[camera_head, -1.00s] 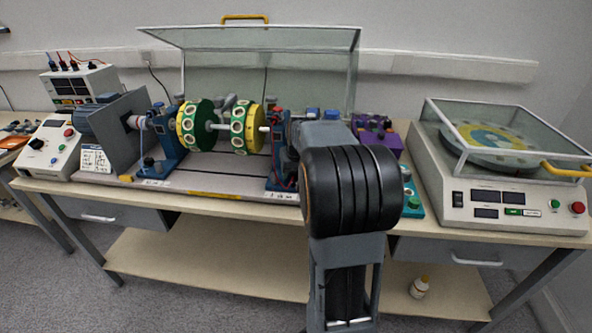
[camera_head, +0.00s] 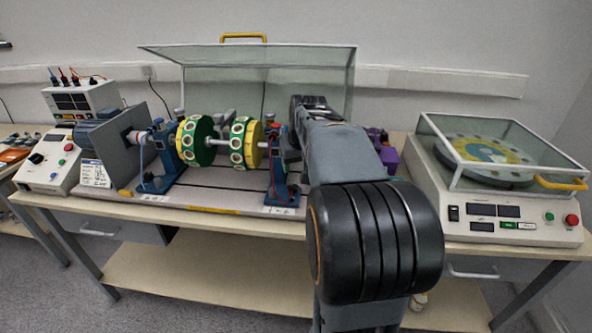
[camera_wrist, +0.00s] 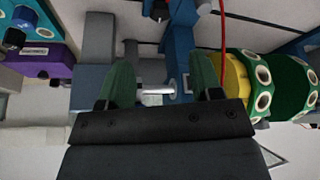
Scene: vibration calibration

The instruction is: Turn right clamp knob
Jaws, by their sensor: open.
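The right bearing stand (camera_head: 278,172) is blue and stands just right of the green and yellow discs (camera_head: 248,145) in the head view. A small dark and silver knob (camera_head: 270,117) shows at its top. In the wrist view, my gripper (camera_wrist: 162,84) is open, with two green fingertips apart. A small silver knob-like part (camera_wrist: 168,86) appears between the fingertips, in front of the blue stand (camera_wrist: 180,45); I cannot tell whether the fingers touch it. The discs (camera_wrist: 262,85) are right of the fingers. My arm hides the gripper in the head view.
The raised clear cover (camera_head: 240,85) stands behind the rotor. A purple box (camera_head: 388,158) is partly behind my arm; it also shows at the wrist view's left (camera_wrist: 40,62). A balancing machine with a clear lid (camera_head: 500,160) is at right. A red cable (camera_wrist: 222,35) runs near the stand.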

